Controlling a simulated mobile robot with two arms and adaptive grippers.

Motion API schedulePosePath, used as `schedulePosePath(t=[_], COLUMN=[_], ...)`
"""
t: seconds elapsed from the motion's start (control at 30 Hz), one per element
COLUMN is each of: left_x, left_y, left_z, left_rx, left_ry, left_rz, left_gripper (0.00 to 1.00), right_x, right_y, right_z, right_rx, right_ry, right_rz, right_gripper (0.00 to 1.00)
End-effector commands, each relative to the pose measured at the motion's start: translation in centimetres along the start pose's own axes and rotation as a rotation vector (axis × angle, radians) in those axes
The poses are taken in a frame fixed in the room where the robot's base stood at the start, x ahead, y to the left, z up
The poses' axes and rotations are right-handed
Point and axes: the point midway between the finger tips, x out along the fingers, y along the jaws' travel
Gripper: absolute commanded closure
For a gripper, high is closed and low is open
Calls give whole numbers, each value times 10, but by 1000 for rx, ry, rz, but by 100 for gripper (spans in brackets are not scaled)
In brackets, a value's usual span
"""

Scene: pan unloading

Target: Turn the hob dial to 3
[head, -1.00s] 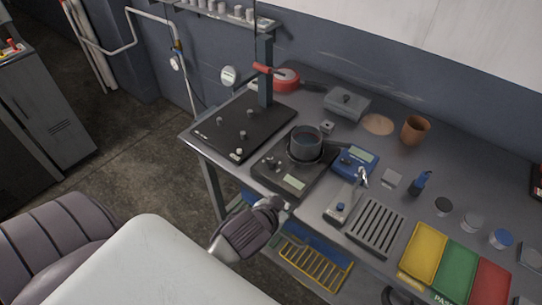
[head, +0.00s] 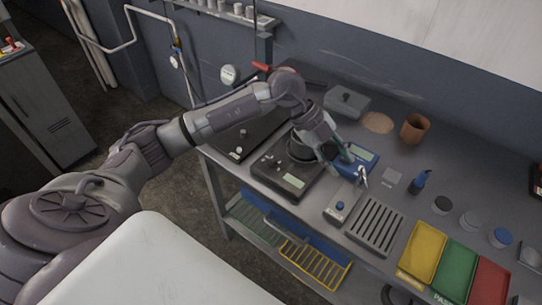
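The hob (head: 262,178) is a dark flat unit with a small display (head: 293,181) on its front part, on the bench. Small knobs (head: 283,159) show on its top, but I cannot read any dial setting. A dark pan (head: 300,150) stands on the hob, partly hidden by my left arm. My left gripper (head: 338,164) points down at the pan's right side, near its handle and the blue meter. Its fingers are small and partly hidden, so I cannot tell whether they are open or shut on the handle. My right gripper is out of view.
A blue meter (head: 366,154) stands right of the pan. A slotted grey tray (head: 376,226) and yellow, green and red trays (head: 423,250) lie further right. A black plate with knobs (head: 222,143) is left of the hob, under my arm. A brown cup (head: 414,129) stands behind.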

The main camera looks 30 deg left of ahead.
Motion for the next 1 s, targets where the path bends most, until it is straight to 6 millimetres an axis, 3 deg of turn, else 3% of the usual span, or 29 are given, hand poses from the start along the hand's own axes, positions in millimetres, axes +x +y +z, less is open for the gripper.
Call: schedulePosePath(t=[0.03, 0.13, 0.23, 0.37, 0.57, 1.0], left_x=[-24, -69, -108, -134, -123, -56], left_y=[6, 24, 38, 48, 58, 94], left_z=[32, 80, 108, 123, 134, 180], left_rx=[-56, -196, -314, -398, -414, -410], left_ry=[-139, -377, -544, -650, -666, -662], left_rz=[80, 207, 274, 312, 323, 321], left_gripper=[64, 64, 64, 64, 64, 64], right_x=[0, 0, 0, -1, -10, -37], right_y=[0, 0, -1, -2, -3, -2], right_z=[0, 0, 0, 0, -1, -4], right_rx=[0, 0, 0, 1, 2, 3], right_ry=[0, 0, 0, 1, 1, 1], right_rz=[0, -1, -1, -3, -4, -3], right_gripper=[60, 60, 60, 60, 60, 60])
